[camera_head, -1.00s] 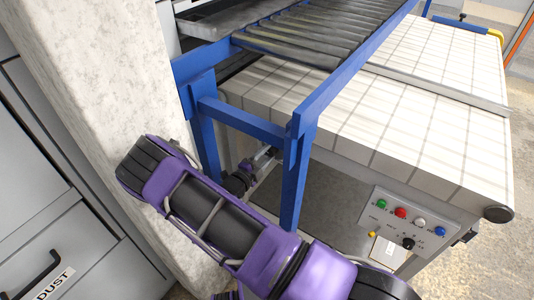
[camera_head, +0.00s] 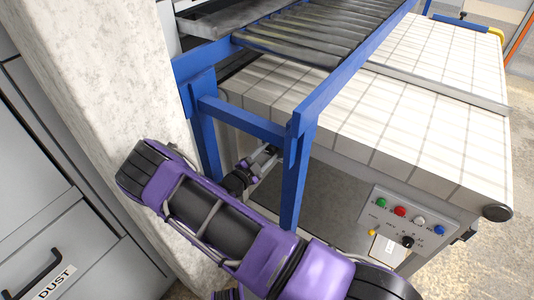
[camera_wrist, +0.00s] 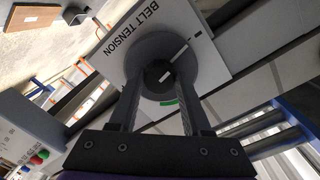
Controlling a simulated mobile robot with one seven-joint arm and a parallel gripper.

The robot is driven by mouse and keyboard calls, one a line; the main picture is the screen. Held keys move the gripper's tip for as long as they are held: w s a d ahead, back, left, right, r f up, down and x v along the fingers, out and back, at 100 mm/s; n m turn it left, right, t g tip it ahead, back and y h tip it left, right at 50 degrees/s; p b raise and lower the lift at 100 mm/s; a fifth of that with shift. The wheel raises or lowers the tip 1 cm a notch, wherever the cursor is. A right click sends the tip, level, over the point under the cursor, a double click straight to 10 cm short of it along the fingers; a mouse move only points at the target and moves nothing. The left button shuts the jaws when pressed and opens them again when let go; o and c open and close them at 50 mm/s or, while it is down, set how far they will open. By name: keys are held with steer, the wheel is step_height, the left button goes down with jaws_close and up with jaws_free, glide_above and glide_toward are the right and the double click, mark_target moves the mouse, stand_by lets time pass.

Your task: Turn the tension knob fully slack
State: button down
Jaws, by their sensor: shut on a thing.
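The tension knob (camera_wrist: 158,58) is a round dark grey knob on a white plate (camera_wrist: 213,22) marked "BELT TENSION". My gripper (camera_wrist: 160,84) is shut on it in the wrist view, one finger on each side. A white pointer line on the knob points to the upper right, toward a short black tick on the plate. A green arc shows at the knob's lower edge. In the head view my gripper (camera_head: 265,157) is behind the blue frame at the machine's side, and the knob is hidden there.
A blue steel frame (camera_head: 294,180) stands close to my gripper. A pale concrete pillar (camera_head: 105,80) is on the left. The gridded white belt (camera_head: 430,75) lies to the right. A control panel (camera_head: 405,222) with coloured buttons is at the lower right.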

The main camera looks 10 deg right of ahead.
steer(key=shift+c, duration=1.8)
jaws_free()
steer(key=v, duration=0.7)
steer(key=shift+s+a, duration=0.2)
steer(key=shift+s, duration=0.05)
steer(key=x, duration=0.7)
steer(key=shift+w+d, duration=0.2)
steer(key=shift+m, duration=0.8)
